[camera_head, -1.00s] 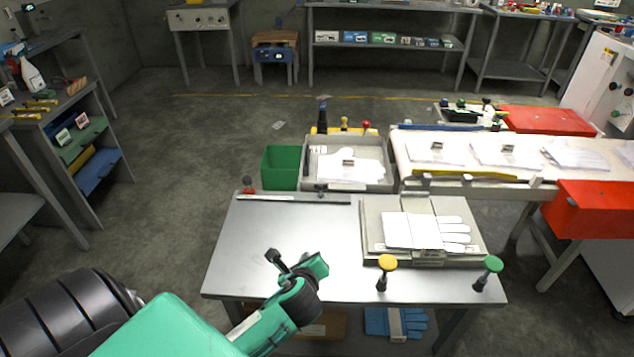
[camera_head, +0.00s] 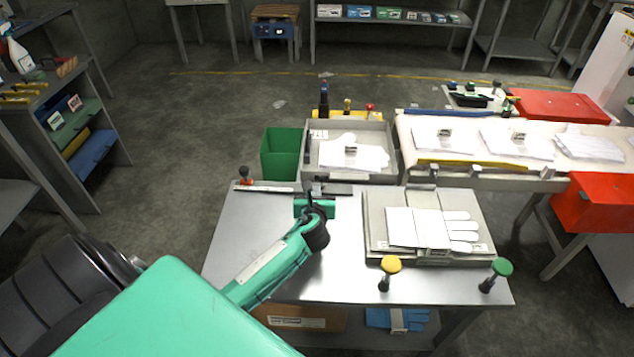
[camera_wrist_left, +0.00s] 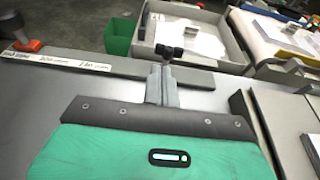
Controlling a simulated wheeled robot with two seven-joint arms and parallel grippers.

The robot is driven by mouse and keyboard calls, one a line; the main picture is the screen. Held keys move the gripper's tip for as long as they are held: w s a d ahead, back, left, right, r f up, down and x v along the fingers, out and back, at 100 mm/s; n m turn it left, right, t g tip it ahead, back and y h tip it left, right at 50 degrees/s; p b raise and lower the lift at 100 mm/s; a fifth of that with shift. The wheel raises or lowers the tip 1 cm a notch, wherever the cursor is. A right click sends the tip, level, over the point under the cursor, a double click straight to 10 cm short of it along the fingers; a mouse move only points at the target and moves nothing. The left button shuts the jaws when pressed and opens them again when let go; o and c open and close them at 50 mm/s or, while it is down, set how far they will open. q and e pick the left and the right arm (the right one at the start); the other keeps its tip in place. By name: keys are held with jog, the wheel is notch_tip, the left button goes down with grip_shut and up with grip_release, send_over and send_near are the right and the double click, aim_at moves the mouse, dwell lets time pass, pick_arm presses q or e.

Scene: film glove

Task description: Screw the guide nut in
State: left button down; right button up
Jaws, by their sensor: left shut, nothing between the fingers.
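A bar-like guide with a printed strip (camera_head: 268,188) runs along the back edge of the metal table (camera_head: 240,270). At its left end is a red clamp with a black knob (camera_head: 244,173); it also shows in the left wrist view as a red block with a dark knob (camera_wrist_left: 25,38). I cannot tell which part is the guide nut. My left gripper (camera_head: 309,190) is shut and empty, over the back of the table near the guide's middle, right of the red clamp. My right gripper is out of view.
A grey fixture (camera_head: 376,235) holding a white glove (camera_head: 425,228) stands at the table's right. Yellow (camera_head: 391,265) and green (camera_head: 501,267) knobs stand at its front edge. Behind are a green bin (camera_head: 281,155), a grey tray (camera_head: 312,160) and a white conveyor (camera_head: 470,160).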

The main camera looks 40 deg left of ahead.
aim_at(317, 177)
pick_arm(q)
jog(key=shift+w+a+r, duration=0.1)
jog(key=shift+w+a, duration=0.25)
jog(key=shift+w, duration=0.25)
jog(key=shift+w+a, duration=0.3)
jog(key=shift+w, duration=0.25)
jog(key=shift+w+a, duration=0.35)
jog(key=shift+w, duration=0.2)
jog(key=shift+p, duration=0.3)
jog(key=shift+a+m+h+p, duration=0.15)
jog(key=shift+m+h+p, duration=0.15)
jog(key=shift+h+p, duration=0.1)
jog(key=shift+s, duration=0.1)
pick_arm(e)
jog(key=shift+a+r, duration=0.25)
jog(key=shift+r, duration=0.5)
pick_arm(q)
jog(key=shift+a+m+t+h+p, duration=0.1)
jog(key=shift+m+t+h+p, duration=0.2)
jog(key=shift+m+p, duration=0.1)
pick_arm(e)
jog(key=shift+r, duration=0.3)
